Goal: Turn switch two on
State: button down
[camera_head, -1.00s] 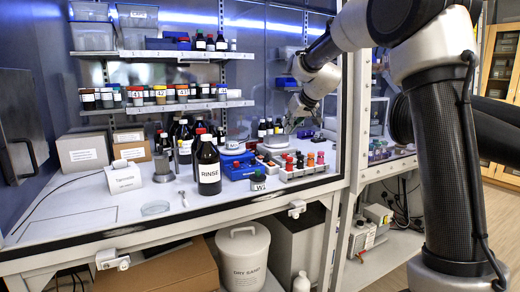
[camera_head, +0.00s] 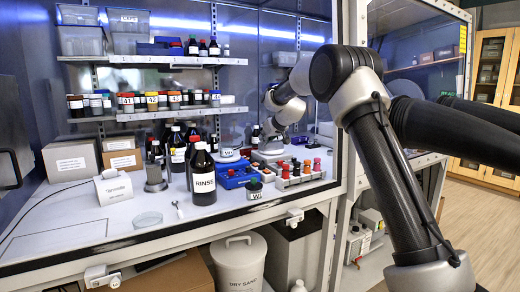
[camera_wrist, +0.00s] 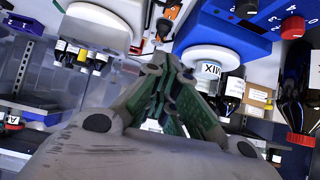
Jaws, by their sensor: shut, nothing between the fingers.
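No part marked as switch two can be made out. In the wrist view, a blue unit (camera_wrist: 215,40) at the top carries a black knob (camera_wrist: 246,7), a red knob (camera_wrist: 293,27) and white numerals. I cannot tell whether these are switches. My gripper (camera_wrist: 163,68) is shut and empty, its green-sided fingers together in the wrist view. In the head view my gripper (camera_head: 268,141) is inside the cabinet at the back right, partly hidden by a white device (camera_head: 267,157).
A rack of small red- and orange-capped bottles (camera_head: 300,180) stands in front of my gripper. Shelves (camera_head: 150,60) hold bottles above. The cabinet's right post (camera_head: 347,165) is close to my arm.

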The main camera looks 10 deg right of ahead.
send_over(257, 165)
notch_tip(257, 165, down, 6)
jog(key=shift+w+a+r, duration=0.1)
jog(key=shift+w+r, duration=0.05)
jog(key=shift+r, duration=0.1)
jog(key=f, duration=0.3)
jog(key=shift+w+f, duration=0.1)
jog(key=shift+w, duration=0.2)
jog(key=shift+a+f, duration=0.1)
jog(key=shift+f, duration=0.35)
jog(key=shift+w, duration=0.1)
jog(key=shift+w+f, duration=0.1)
jog(key=shift+f, duration=0.25)
jog(key=shift+s+f, duration=0.15)
jog(key=shift+s, duration=0.6)
jog(key=shift+d, duration=0.2)
